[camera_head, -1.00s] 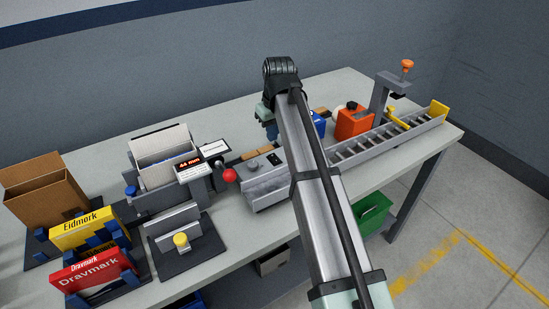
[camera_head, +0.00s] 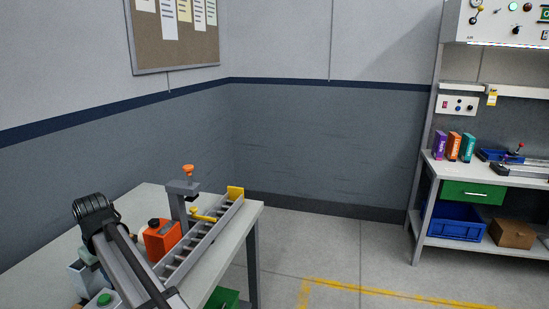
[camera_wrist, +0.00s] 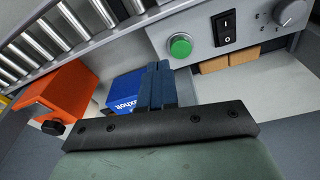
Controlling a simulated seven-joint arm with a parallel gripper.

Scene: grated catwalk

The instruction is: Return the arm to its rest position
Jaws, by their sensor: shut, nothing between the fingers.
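My gripper (camera_wrist: 160,86) shows in the wrist view with its dark blue fingers closed together and nothing between them. It points down over the workbench, between a blue box with white lettering (camera_wrist: 124,92) and a grey control box (camera_wrist: 205,35) with a green button. I cannot tell its exact height above the bench. In the head view my arm reaches in from the bottom left, and its fingers are mostly hidden behind it.
An orange box (camera_head: 162,240) with a black knob stands close to my arm, beside a roller track (camera_head: 200,240). A post with an orange knob (camera_head: 188,171) rises behind. The floor (camera_head: 330,250) to the right is open. A second bench (camera_head: 490,180) stands far right.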

